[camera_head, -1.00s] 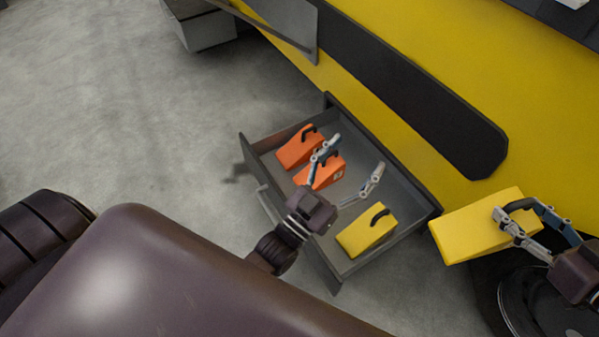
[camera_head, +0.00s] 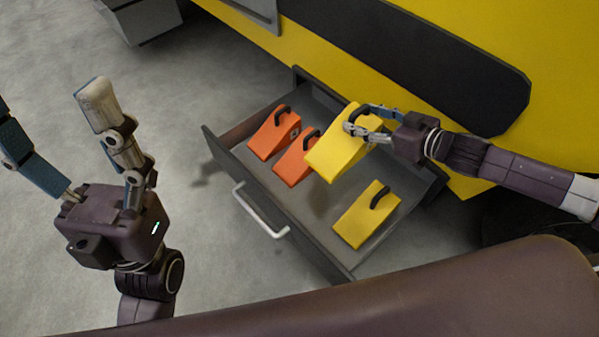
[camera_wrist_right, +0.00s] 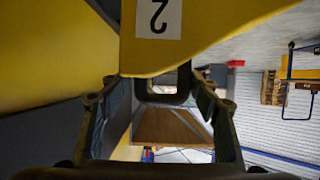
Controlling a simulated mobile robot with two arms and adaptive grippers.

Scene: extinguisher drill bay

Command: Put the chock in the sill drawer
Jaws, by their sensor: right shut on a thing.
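The sill drawer (camera_head: 322,208) stands open below the yellow vehicle side. My right gripper (camera_head: 362,130) is shut on the black handle of a yellow chock (camera_head: 335,150), which it holds over the drawer in the head view. In the right wrist view this chock (camera_wrist_right: 205,25) has a white label with a 2, and its handle lies between the fingers (camera_wrist_right: 165,95). My left gripper (camera_head: 50,105) is open and empty, to the left of the drawer. Two orange chocks (camera_head: 270,138) and another yellow chock (camera_head: 367,218) lie in the drawer. The held chock partly hides one orange chock (camera_head: 295,165).
The drawer's front has a pale bar handle (camera_head: 262,213). A black strip (camera_head: 420,70) runs along the yellow side (camera_head: 540,100) behind the drawer. A grey box (camera_head: 140,22) is at the top left. Concrete floor at the left is clear.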

